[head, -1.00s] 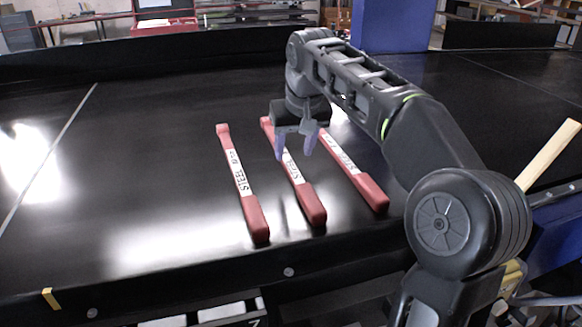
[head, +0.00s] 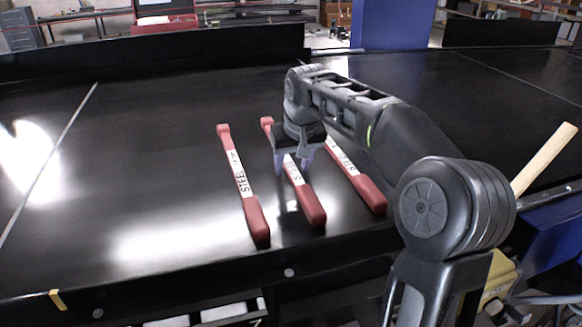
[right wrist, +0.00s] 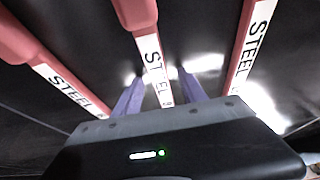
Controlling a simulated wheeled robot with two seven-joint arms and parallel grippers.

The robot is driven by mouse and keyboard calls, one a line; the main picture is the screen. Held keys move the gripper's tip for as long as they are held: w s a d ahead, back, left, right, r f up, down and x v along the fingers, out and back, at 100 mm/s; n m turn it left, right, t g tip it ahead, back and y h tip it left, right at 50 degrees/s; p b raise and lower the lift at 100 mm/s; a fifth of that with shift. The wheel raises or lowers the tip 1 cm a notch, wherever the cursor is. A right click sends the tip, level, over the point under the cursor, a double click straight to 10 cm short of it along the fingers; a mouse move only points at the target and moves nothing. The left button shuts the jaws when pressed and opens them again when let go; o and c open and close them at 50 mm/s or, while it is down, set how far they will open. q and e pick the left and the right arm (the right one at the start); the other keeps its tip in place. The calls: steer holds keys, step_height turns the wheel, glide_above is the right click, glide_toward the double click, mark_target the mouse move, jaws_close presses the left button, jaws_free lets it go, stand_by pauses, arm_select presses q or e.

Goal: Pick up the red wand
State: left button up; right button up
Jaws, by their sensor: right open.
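Three red wands with white labels reading STEEL lie side by side on the black conveyor: a left wand (head: 240,182), a middle wand (head: 307,203) and a right wand (head: 369,191). My right gripper (head: 292,170) is open above the middle wand's label and hides part of it. In the right wrist view, the fingers (right wrist: 160,92) stand on either side of the middle wand (right wrist: 137,14); I cannot tell how far above it they are. The left wand (right wrist: 248,50) and right wand (right wrist: 15,35) lie outside the fingers. My left gripper is out of view.
The conveyor (head: 150,150) is clear to the left of the wands. A black side wall (head: 160,50) runs along its far edge. A blue post (head: 392,24) stands at the back, and a pale wooden bar (head: 545,158) leans at the right edge.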

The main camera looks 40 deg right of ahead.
steer(key=shift+c, duration=0.3)
jaws_close()
stand_by(0.5)
steer(key=shift+r, duration=0.1)
